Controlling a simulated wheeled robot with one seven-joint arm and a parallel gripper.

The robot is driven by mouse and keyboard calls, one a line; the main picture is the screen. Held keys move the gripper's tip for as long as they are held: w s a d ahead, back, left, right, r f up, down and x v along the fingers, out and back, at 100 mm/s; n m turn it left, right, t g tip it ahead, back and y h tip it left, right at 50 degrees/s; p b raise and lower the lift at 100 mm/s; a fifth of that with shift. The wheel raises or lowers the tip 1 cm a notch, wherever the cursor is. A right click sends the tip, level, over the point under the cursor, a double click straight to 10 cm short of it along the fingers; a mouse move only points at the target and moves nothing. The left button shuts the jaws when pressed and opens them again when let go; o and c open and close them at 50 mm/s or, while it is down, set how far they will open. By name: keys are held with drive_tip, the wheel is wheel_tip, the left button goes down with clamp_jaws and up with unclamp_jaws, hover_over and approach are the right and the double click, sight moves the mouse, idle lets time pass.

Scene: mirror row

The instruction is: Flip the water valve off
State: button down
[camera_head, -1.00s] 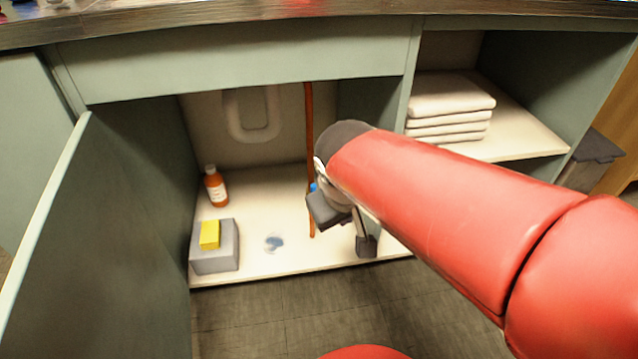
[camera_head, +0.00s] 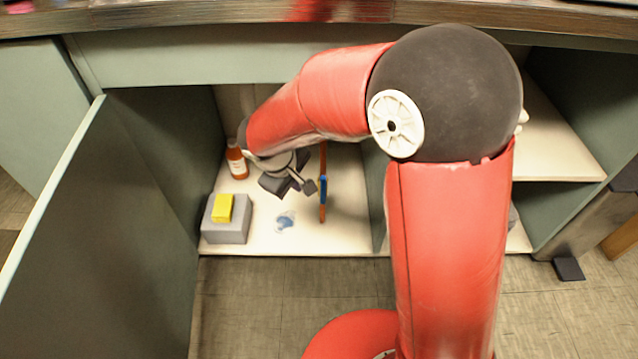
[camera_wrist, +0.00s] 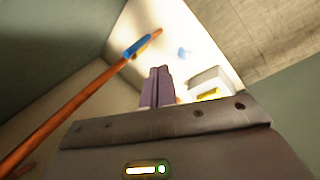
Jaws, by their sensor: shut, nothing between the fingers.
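The water valve's blue handle (camera_head: 323,190) sits on the orange-brown upright pipe (camera_head: 323,210) inside the open cabinet. In the wrist view the handle (camera_wrist: 136,47) lies roughly in line with the pipe (camera_wrist: 75,105). My gripper (camera_head: 309,186) is just left of the pipe in the head view, close to the handle; I cannot tell whether it touches. In the wrist view the two fingers (camera_wrist: 157,86) are together and empty, with the handle beyond them to the upper left. My arm hides part of the upper pipe in the head view.
An orange bottle (camera_head: 236,160) and a grey block (camera_head: 226,233) with a yellow sponge (camera_head: 223,208) stand left in the cabinet. A bluish puddle (camera_head: 285,221) lies on its floor. The open door (camera_head: 110,230) bounds the left, a divider the right.

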drive_tip(key=b, duration=0.2)
hover_over(321, 193)
drive_tip(key=s+a, duration=0.1)
drive_tip(key=s, duration=0.1)
wheel_tip(321, 193, down, 9)
drive_tip(key=shift+a+f, duration=0.15)
drive_tip(key=shift+a, duration=0.05)
drive_tip(key=shift+d+p, duration=0.15)
drive_tip(key=shift+p, duration=0.3)
drive_tip(key=shift+w+d+y, duration=0.1)
drive_tip(key=shift+y, duration=0.2)
drive_tip(key=shift+d+p, duration=0.1)
drive_tip(key=shift+p, duration=0.2)
